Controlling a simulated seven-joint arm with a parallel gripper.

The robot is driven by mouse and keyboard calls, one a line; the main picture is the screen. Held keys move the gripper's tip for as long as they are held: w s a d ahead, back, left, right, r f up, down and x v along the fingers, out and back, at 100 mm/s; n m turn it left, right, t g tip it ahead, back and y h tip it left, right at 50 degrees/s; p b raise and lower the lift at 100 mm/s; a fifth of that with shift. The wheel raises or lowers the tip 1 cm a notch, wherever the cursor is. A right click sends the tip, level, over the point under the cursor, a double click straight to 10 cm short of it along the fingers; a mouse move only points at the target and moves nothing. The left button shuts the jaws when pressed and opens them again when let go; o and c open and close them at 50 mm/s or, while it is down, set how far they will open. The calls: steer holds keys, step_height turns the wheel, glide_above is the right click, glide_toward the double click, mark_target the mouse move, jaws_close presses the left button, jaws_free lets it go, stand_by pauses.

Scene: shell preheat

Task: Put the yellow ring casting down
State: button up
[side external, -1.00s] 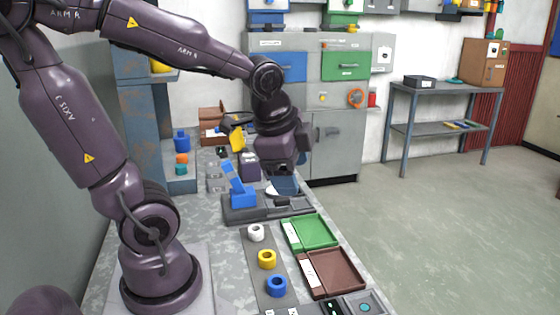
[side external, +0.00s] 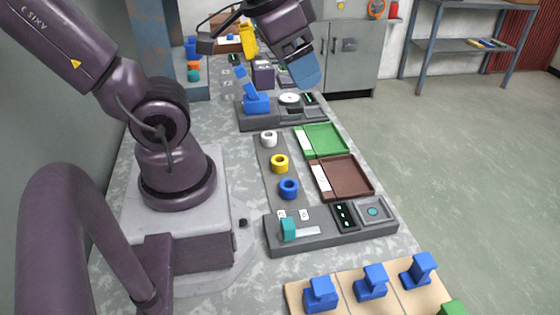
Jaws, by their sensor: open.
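The yellow ring casting (side external: 280,163) lies on a grey strip (side external: 267,178) on the bench, between a white ring (side external: 268,139) and a blue ring (side external: 288,188). It is clear of my gripper. My gripper (side external: 307,80) is open, with blue fingers pointing down, and no ring shows between them. It hangs high over the far part of the bench, by a dark fixture with a blue lever (side external: 256,102) and a white disc (side external: 289,98). The gap between its fingers is hard to make out.
A green tray (side external: 325,140) and a brown tray (side external: 345,177) lie right of the rings. A grey control panel (side external: 290,242) with a teal slider stands in front. Blue blocks (side external: 371,282) sit on a wooden board at the near edge.

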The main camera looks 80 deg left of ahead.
steer(key=w+a+f+n+g, duration=0.2)
steer(key=a+f+n+g, duration=0.25)
steer(key=a+f, duration=0.4)
steer(key=n, duration=0.7)
glide_above(280, 160)
steer(key=d, duration=0.1)
step_height(280, 160, down, 12)
steer(key=shift+g, duration=0.25)
steer(key=f, duration=1.3)
steer(key=shift+s+d, duration=0.1)
steer(key=shift+s, duration=0.1)
steer(key=shift+r, duration=0.1)
steer(key=shift+c, duration=0.2)
steer(key=c, duration=1.1)
steer(key=shift+r, duration=0.15)
